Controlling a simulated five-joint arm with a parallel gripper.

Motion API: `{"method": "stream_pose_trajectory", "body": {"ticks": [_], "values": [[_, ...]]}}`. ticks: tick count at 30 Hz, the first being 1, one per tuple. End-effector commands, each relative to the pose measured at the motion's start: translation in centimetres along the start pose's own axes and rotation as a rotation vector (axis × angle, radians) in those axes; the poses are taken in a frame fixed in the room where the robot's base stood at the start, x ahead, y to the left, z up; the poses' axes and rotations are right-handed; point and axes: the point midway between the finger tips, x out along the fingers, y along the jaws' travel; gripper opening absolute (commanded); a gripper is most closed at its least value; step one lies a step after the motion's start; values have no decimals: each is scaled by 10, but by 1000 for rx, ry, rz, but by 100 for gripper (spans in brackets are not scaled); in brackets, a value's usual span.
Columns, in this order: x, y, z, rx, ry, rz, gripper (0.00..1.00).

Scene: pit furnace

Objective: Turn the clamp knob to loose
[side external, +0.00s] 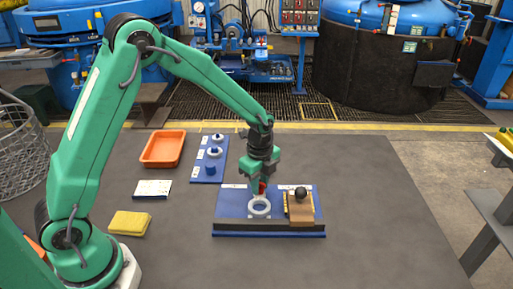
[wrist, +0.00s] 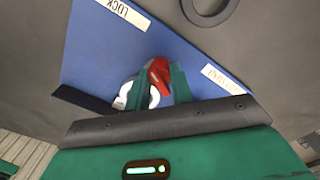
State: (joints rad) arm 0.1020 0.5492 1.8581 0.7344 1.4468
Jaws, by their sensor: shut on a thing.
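A blue board (side external: 232,207) with a dark front edge lies on the grey table. A white ring (side external: 260,206) stands on it, and part of it shows in the wrist view (wrist: 154,97). My gripper (side external: 262,188) points down at the board just behind the ring. Its green fingers are shut on a small red knob (wrist: 159,74), whose top shows between them in the wrist view. The knob's lower part is hidden by the fingers. A white label reading LOCK (wrist: 124,13) is on the board, and a second label (wrist: 222,78) is too small to read.
A wooden block (side external: 299,212) with a black ball knob (side external: 300,192) is on the board, right of my gripper. A second blue board (side external: 205,170) with round parts, an orange tray (side external: 162,149), a white card (side external: 152,188) and a yellow sponge (side external: 130,223) lie to the left. The table's right side is clear.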

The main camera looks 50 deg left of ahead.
Motion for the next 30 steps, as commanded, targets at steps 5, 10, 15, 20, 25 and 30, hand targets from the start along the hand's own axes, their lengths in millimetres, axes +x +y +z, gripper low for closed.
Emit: {"method": "stream_pose_trajectory", "body": {"ticks": [5, 10, 15, 20, 25, 30], "values": [[0, 0, 0, -60, 0, 0, 0], [0, 0, 0, -161, 0, 0, 0], [-1, 0, 0, -298, 0, 0, 0], [-1, 0, 0, -448, 0, 0, 0], [-1, 0, 0, -609, 0, 0, 0], [-1, 0, 0, -771, 0, 0, 0]]}}
